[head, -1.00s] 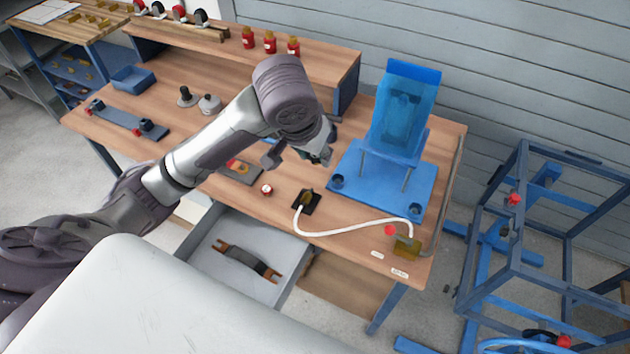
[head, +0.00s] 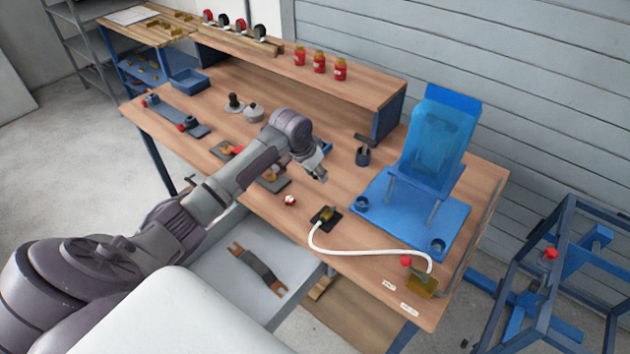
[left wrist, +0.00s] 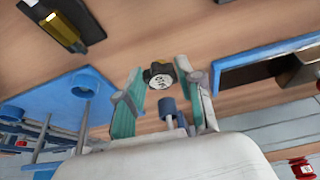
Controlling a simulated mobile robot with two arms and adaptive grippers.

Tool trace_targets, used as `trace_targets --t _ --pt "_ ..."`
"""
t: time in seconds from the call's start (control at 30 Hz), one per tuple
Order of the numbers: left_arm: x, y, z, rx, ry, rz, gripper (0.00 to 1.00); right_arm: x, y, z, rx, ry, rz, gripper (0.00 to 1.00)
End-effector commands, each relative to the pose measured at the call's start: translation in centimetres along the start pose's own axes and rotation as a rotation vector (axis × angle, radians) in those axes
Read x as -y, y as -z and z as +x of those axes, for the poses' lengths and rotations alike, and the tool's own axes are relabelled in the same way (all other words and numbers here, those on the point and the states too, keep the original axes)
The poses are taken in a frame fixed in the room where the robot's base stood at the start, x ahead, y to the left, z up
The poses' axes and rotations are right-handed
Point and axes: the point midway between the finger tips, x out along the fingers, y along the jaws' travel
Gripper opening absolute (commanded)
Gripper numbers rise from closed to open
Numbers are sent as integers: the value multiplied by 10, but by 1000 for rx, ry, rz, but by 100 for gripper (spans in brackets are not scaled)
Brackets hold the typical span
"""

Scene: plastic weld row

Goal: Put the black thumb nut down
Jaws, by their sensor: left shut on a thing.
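The black thumb nut (left wrist: 160,75) shows between the fingertips of my left gripper in the left wrist view, with a pale marked face toward the camera. My left gripper (left wrist: 160,82) is shut on it, with its two greenish fingers on either side. In the head view my left gripper (head: 319,175) is over the middle of the bench, left of the blue fixture's base plate (head: 385,208). The nut cannot be made out there. Whether it touches the bench top (head: 345,185) is unclear. My right gripper is not in view.
A black pad with a brass fitting (head: 327,215) and white hose (head: 360,251) lie in front. A small red-and-white item (head: 290,200) is nearby. An open drawer (head: 215,262) juts out at the front.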

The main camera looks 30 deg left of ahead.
Motion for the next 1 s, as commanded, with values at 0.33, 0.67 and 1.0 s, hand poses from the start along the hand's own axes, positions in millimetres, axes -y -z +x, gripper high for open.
trace_targets --t 0.33,0.67,1.0 --pt "8 -6 32 4 -1 0 6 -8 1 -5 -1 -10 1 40" --pt "9 -12 46 1 1 1 6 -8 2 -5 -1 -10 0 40" --pt "9 -13 50 0 1 1 55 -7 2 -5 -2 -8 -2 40"
